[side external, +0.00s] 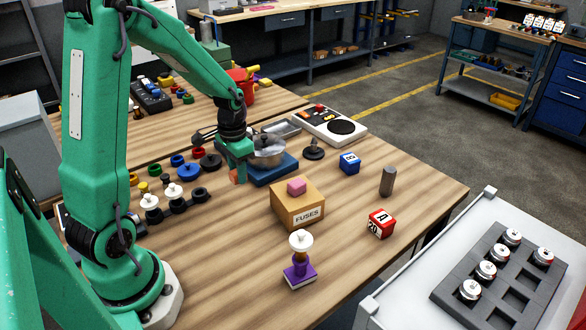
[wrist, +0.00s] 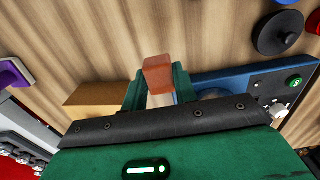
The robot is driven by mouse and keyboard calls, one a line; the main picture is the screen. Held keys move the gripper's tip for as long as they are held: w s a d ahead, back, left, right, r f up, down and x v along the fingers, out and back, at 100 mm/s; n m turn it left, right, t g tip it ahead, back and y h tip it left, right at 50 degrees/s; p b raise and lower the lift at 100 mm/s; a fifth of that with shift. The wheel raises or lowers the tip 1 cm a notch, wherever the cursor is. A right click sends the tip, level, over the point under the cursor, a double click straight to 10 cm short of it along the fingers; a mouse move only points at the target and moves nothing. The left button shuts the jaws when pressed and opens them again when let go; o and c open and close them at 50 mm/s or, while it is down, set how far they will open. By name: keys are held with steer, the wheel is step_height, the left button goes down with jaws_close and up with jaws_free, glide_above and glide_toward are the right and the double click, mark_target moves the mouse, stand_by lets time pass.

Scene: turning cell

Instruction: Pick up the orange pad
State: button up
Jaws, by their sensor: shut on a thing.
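The orange pad (wrist: 158,76) is a small block between the two green fingers of my gripper (wrist: 159,92) in the wrist view. My gripper is shut on it. In the side view the pad (side external: 236,177) shows partly below the fingers of my gripper (side external: 238,172), left of the blue base under a metal pot. The fingers hide part of the pad. I cannot tell whether it touches the table or is just above it.
The metal pot (side external: 267,151) on its blue base (side external: 275,172) stands close at the right. A FUSES box (side external: 298,208) with a pink block (side external: 297,186) on top is nearer the camera. Several dark, blue and red round parts lie to the left. Bare table (side external: 225,235) lies in front.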

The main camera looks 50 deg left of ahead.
steer(key=d+r, duration=0.4)
steer(key=d, duration=0.3)
steer(key=shift+d+r, duration=0.25)
steer(key=shift+d, duration=0.05)
stand_by(0.3)
